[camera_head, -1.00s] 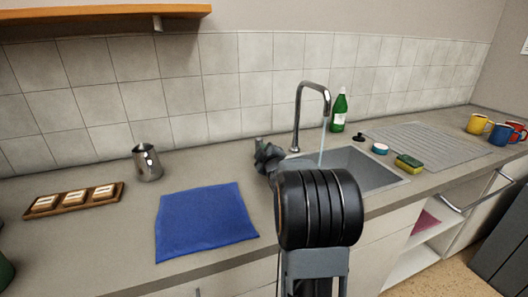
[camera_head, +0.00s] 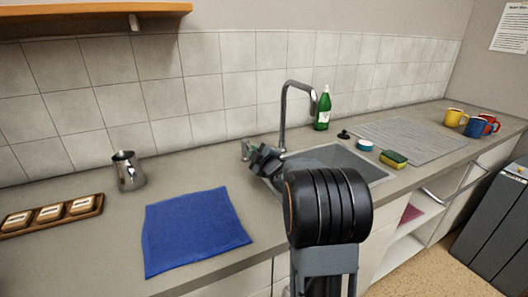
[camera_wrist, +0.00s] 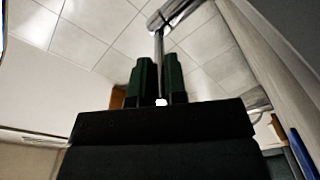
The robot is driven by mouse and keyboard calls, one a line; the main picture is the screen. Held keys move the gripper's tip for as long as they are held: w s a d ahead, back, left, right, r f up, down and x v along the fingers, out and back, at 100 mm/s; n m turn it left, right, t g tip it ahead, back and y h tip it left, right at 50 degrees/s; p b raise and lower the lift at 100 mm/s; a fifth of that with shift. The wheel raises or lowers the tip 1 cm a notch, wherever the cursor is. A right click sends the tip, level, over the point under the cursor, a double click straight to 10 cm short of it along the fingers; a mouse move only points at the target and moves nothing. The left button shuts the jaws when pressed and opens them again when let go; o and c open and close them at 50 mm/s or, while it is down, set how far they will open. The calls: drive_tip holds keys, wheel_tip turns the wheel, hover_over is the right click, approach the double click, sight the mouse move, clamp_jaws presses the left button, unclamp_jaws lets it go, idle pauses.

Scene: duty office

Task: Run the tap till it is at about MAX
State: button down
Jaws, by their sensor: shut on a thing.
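The chrome tap (camera_head: 283,115) arches over the sink (camera_head: 340,158) in the head view. No water stream shows under its spout. My gripper (camera_head: 250,150) is at the left of the tap's base, partly hidden by my own wrist. In the wrist view my gripper (camera_wrist: 160,88) has its two dark green fingers shut on a thin metal rod (camera_wrist: 158,48), which looks like the tap's lever. The rod runs up to a chrome part. My arm covers the near left part of the sink. No container with a MAX mark can be seen.
A steel jug (camera_head: 128,170), a blue cloth (camera_head: 195,230) and a wooden tray (camera_head: 95,210) are on the left counter. A green bottle (camera_head: 323,112), a sponge (camera_head: 393,159) and a drainboard (camera_head: 410,140) are around the sink. Several mugs (camera_head: 454,118) stand at the right.

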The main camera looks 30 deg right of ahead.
drive_tip(key=c, duration=1.2)
unclamp_jaws()
drive_tip(key=shift+o, duration=0.2)
drive_tip(key=shift+s, duration=0.1)
drive_tip(key=s, duration=1.3)
drive_tip(key=shift+s+a, duration=0.15)
drive_tip(key=shift+s, duration=0.15)
